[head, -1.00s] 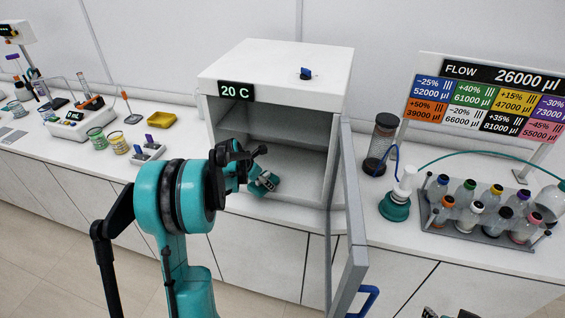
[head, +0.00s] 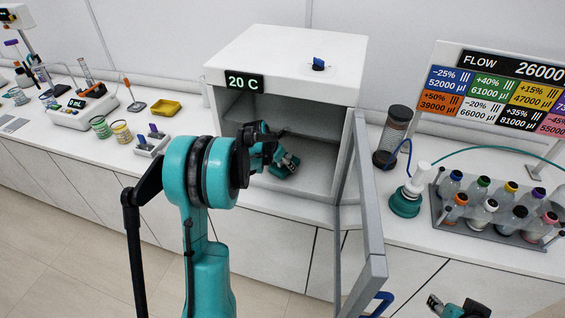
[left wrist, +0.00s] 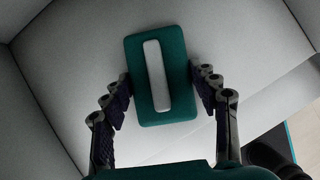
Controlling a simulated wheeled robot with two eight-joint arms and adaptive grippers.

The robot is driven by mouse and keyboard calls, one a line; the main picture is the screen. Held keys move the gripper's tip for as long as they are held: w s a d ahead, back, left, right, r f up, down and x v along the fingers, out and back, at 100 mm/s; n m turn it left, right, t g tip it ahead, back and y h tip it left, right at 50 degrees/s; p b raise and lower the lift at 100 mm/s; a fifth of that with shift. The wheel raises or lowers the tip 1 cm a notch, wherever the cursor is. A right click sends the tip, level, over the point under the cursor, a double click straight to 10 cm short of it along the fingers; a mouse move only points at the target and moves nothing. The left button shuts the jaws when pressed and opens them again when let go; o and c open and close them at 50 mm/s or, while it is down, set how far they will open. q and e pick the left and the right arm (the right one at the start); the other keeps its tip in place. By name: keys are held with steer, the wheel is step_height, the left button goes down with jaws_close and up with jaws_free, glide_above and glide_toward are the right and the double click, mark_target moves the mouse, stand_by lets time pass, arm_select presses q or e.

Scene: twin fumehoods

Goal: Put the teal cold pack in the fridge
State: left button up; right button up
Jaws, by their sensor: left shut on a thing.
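The teal cold pack (left wrist: 177,48), with a pale stripe down its middle, sits between the fingers of my left gripper (left wrist: 166,84) in the left wrist view. The fingers are shut on its two sides. In the head view my left gripper (head: 286,164) is inside the open front of the white fridge (head: 290,60), low in the compartment; the pack is hard to make out there. The fridge door (head: 371,225) stands open, swung toward me on the right. My right gripper (head: 457,307) shows only partly at the bottom edge, away from the fridge; its opening is unclear.
A black cylinder (head: 393,137), a teal-based flask (head: 406,200) and a rack of bottles (head: 500,235) stand right of the fridge. A yellow tray (head: 166,108) and beakers (head: 122,132) are to its left. The open door and its blue handle stick out past the counter.

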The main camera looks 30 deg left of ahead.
arm_select(q)
steer(key=o, duration=0.9)
steer(key=shift+w+d+f, duration=0.15)
steer(key=shift+f, duration=0.05)
steer(key=o, duration=0.4)
steer(key=shift+s+a+r, duration=0.1)
steer(key=shift+s+a, duration=0.1)
steer(key=shift+w+d, duration=0.1)
